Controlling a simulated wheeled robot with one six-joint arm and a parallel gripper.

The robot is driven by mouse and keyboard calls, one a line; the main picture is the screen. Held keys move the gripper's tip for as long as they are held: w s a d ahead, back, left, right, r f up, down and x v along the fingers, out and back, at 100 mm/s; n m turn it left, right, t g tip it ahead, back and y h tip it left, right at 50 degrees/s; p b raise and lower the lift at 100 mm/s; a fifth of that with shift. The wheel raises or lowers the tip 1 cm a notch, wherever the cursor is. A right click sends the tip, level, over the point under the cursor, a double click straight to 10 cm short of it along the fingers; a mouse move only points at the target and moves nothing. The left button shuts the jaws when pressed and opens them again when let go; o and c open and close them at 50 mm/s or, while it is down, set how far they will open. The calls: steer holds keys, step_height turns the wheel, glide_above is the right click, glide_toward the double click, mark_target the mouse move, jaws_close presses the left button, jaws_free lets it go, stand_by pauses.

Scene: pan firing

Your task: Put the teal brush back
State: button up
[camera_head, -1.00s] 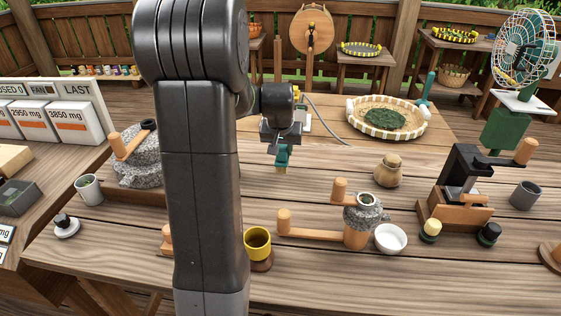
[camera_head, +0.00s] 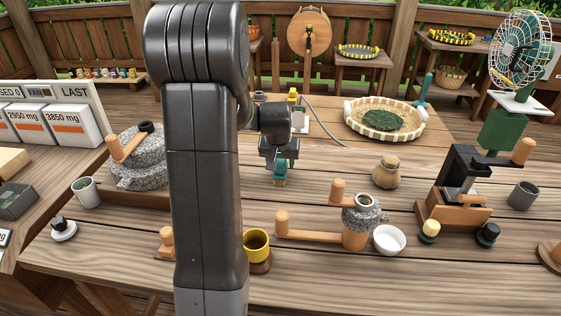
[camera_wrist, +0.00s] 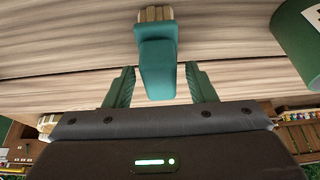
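The teal brush (camera_head: 280,174) is below my gripper (camera_head: 279,164), over the plank table behind the yellow cup. In the wrist view the brush (camera_wrist: 157,62) has a teal body and pale tan bristles at its far end. My gripper (camera_wrist: 160,82) is open there. Its two teal fingers stand on either side of the brush, with a gap on each side. The brush seems to rest on the table, but its contact is hard to see. My own arm hides part of the table to the left.
A round basket tray (camera_head: 419,129) with green leaves lies behind to the right. A corked jar (camera_head: 387,174), stone hand mill (camera_head: 362,216), white bowl (camera_head: 389,239) and yellow cup (camera_head: 256,244) stand nearer. A scale-like device (camera_head: 299,117) with a cable is behind. Table around the brush is clear.

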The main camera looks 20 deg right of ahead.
mark_target(281, 160)
steer(key=shift+r, duration=0.45)
steer(key=v, duration=1.1)
steer(key=shift+s+a+r+p, duration=0.15)
steer(key=shift+r+p, duration=0.05)
steer(key=shift+p, duration=0.1)
steer(key=x, duration=1.2)
steer(key=shift+f+b, duration=0.35)
step_height(281, 160, up, 3)
steer(key=shift+r, duration=0.55)
